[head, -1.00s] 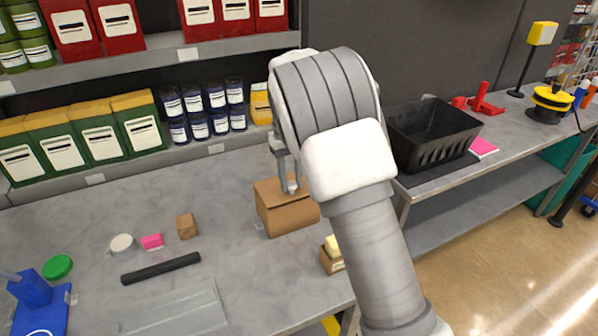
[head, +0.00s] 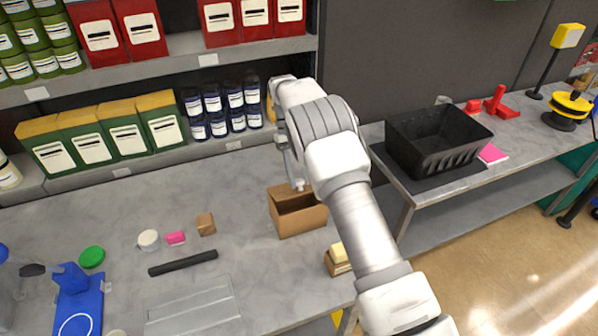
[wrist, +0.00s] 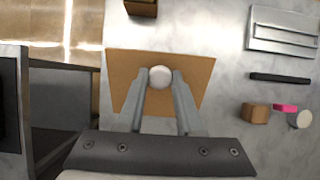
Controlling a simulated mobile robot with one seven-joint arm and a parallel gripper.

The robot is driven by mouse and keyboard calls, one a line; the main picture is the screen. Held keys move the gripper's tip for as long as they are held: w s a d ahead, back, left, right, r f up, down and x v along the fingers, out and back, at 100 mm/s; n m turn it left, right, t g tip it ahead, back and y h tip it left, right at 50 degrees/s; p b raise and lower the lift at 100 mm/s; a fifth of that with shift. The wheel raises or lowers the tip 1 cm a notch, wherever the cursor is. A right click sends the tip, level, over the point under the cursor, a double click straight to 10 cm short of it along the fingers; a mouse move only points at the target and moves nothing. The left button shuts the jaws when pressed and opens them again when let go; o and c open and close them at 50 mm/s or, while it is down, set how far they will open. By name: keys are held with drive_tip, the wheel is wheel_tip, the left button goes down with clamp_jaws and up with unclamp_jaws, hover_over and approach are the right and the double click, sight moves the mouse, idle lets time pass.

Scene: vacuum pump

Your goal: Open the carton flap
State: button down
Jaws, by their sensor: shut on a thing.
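The brown cardboard carton (head: 300,221) stands on the grey counter, right of its middle in the head view. Its top is open at the front and a dark inside shows. The flap is lifted at the back, and the arm partly hides it. In the wrist view the flap (wrist: 195,72) fills the middle, with a round white knob (wrist: 159,79) on it. My gripper (wrist: 159,72) has its two fingers closed on either side of this knob. In the head view my gripper (head: 298,185) is at the carton's top, partly hidden by my wrist.
A small box with a pale yellow block (head: 338,255) stands just right of the carton. A brown block (head: 205,224), a pink block (head: 175,238) and a black bar (head: 183,263) lie to the left. A black bin (head: 436,160) stands on the right-hand bench.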

drive_tip(key=shift+w+a+r+g+p, duration=0.2)
drive_tip(key=shift+w+g+p, duration=0.2)
drive_tip(key=shift+p, duration=0.2)
idle(0.3)
drive_tip(key=c, duration=0.6)
unclamp_jaws()
drive_tip(key=shift+o, duration=0.3)
drive_tip(key=shift+r, duration=0.1)
drive_tip(key=shift+r, duration=0.25)
drive_tip(key=r+b, duration=0.1)
drive_tip(key=r, duration=0.1)
drive_tip(key=d+r, duration=0.1)
drive_tip(key=shift+s+r+b, duration=0.15)
drive_tip(key=shift+r+b, duration=0.25)
drive_tip(key=s+d+r+b, duration=0.2)
drive_tip(key=d+r, duration=0.4)
drive_tip(key=d, duration=0.4)
drive_tip(key=shift+s+d+r+b, duration=0.2)
drive_tip(key=shift+s+r+b, duration=0.1)
drive_tip(key=shift+s, duration=0.1)
